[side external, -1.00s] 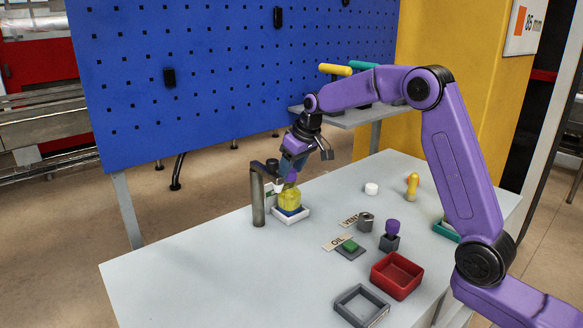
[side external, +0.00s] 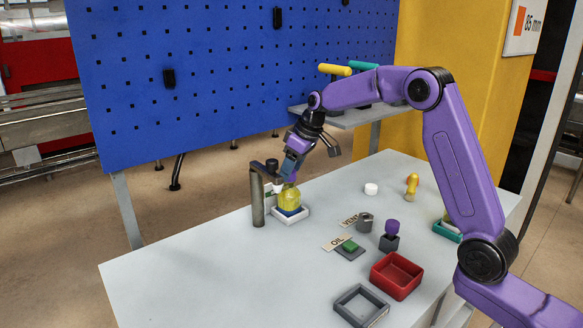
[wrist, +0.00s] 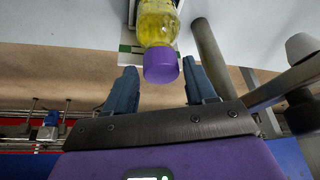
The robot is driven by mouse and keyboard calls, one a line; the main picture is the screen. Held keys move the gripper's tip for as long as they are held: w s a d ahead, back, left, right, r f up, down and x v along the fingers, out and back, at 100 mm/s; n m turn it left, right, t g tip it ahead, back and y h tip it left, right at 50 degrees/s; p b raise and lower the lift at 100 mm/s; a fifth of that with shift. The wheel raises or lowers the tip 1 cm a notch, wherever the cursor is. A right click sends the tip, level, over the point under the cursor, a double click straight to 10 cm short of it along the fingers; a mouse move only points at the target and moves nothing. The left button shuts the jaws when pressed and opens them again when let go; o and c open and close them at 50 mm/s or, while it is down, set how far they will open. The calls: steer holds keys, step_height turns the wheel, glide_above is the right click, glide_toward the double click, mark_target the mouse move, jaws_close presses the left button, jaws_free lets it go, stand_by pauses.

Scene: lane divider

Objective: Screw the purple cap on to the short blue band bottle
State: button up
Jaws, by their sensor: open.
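The bottle (side external: 289,202) holds yellow liquid, shows a blue band low down and stands upright in a white square holder (side external: 292,218). In the wrist view the bottle (wrist: 156,28) carries a purple cap (wrist: 160,66) on its mouth; I cannot tell how tightly it sits. My gripper (side external: 288,178) is just above the bottle, pointing down. In the wrist view my gripper (wrist: 163,85) is open, its two blue fingers apart on either side of the cap with clear gaps. In the side view the fingers partly hide the cap.
A grey post with an arm (side external: 257,198) stands close left of the bottle. To the right are a purple-topped piece on a dark block (side external: 392,228), a grey cylinder (side external: 365,222), a green button (side external: 350,246), a red tray (side external: 397,274) and a grey frame (side external: 361,306). The table's front left is clear.

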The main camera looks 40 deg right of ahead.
steer(key=shift+n, duration=0.4)
steer(key=shift+n+y, duration=0.4)
steer(key=shift+n, duration=0.5)
steer(key=shift+n+g+y, duration=0.3)
steer(key=shift+n+g, duration=0.1)
steer(key=shift+n, duration=0.4)
steer(key=shift+c, duration=0.3)
steer(key=c, duration=0.5)
steer(key=shift+m+t, duration=0.3)
steer(key=shift+m, duration=0.5)
